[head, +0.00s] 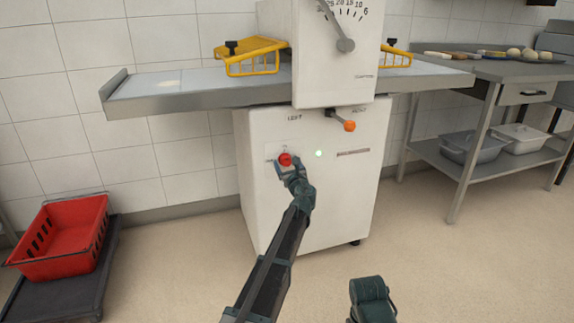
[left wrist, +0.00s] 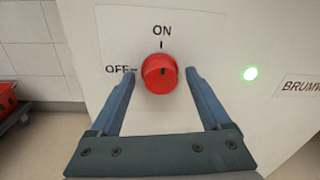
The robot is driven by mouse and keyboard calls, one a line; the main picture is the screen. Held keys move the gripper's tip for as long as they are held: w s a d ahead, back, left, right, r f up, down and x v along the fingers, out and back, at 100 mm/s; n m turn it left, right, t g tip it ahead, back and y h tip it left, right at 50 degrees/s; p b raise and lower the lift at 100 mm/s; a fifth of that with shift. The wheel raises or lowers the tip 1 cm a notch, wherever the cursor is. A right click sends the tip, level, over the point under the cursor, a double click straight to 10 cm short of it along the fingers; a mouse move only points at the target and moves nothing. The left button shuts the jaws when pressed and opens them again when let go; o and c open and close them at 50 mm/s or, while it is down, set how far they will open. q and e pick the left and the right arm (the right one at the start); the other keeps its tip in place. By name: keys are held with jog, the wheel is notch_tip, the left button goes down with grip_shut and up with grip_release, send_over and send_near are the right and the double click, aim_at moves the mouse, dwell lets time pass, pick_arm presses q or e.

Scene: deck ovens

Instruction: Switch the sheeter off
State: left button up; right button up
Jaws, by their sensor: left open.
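The sheeter (head: 330,200) is a white machine standing against the tiled wall. Its red round switch knob (head: 285,159) sits on the front panel; in the left wrist view the knob (left wrist: 159,73) has its dark mark pointing up at ON, with OFF printed to its left. A green light (head: 319,153) glows to the right of the knob, and the light also shows in the left wrist view (left wrist: 250,73). My left gripper (head: 287,166) is open, with its fingers (left wrist: 160,85) on either side of the knob and apart from it. My right gripper's fingers cannot be made out.
An orange-ended lever (head: 349,126) sticks out above right of the knob. The steel side table (head: 195,95) with yellow guards juts out over the left. A red crate (head: 65,240) stands on a dolly at left. A steel bench (head: 455,75) stands at right.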

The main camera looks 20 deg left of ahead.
pick_arm(q)
grip_shut()
dwell(0.3)
jog(key=shift+n, duration=0.3)
jog(key=n, duration=0.4)
jog(key=shift+w+b, duration=0.1)
jog(key=shift+b, duration=0.3)
jog(key=n, duration=0.4)
jog(key=shift+w+n+y+b, duration=0.1)
jog(key=shift+n+y+b, duration=0.2)
jog(key=n, duration=0.4)
jog(key=shift+d+n, duration=0.1)
jog(key=shift+n, duration=0.3)
jog(key=shift+w+n+y, duration=0.1)
jog(key=shift+n+y, duration=0.4)
jog(key=shift+n, duration=2)
